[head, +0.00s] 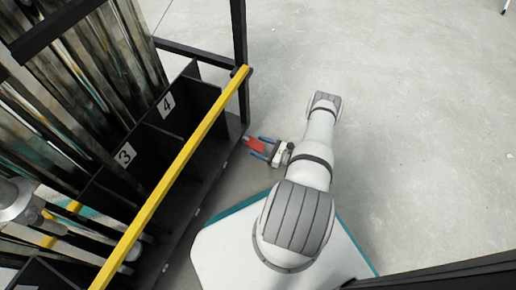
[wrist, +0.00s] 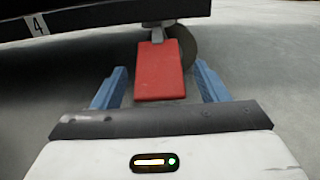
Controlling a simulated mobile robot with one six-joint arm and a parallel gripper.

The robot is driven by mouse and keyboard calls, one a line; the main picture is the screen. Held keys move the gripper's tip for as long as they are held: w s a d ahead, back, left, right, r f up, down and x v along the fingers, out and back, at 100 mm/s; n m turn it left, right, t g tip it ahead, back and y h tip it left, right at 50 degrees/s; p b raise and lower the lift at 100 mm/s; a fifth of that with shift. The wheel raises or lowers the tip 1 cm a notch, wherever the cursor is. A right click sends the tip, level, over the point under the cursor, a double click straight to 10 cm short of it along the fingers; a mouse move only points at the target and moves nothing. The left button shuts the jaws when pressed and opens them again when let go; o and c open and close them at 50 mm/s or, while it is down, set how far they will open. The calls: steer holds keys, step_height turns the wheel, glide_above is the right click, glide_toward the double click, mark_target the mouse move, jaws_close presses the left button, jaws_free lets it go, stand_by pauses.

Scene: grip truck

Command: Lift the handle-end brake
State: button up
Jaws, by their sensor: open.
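The brake is a flat red pedal (wrist: 160,72) beside a caster wheel under the truck's lower edge. In the wrist view it lies between the two blue fingers of my gripper (wrist: 160,88), with a gap on each side. My gripper is open and holds nothing. In the head view the red pedal (head: 255,145) shows at the truck's corner near the number 4 compartment, and my gripper (head: 266,149) reaches it from the right. The pedal's height relative to the fingers is hard to judge.
The black truck (head: 243,100) carries a yellow bar (head: 170,180) and numbered compartments with long shiny panels. Its dark lower edge (wrist: 100,22) hangs just beyond the pedal, by the caster wheel (wrist: 182,46). Grey floor (head: 420,120) on the right is clear.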

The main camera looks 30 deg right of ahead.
steer(key=shift+w+a, duration=0.3)
steer(key=shift+w, duration=0.05)
steer(key=shift+c, duration=0.2)
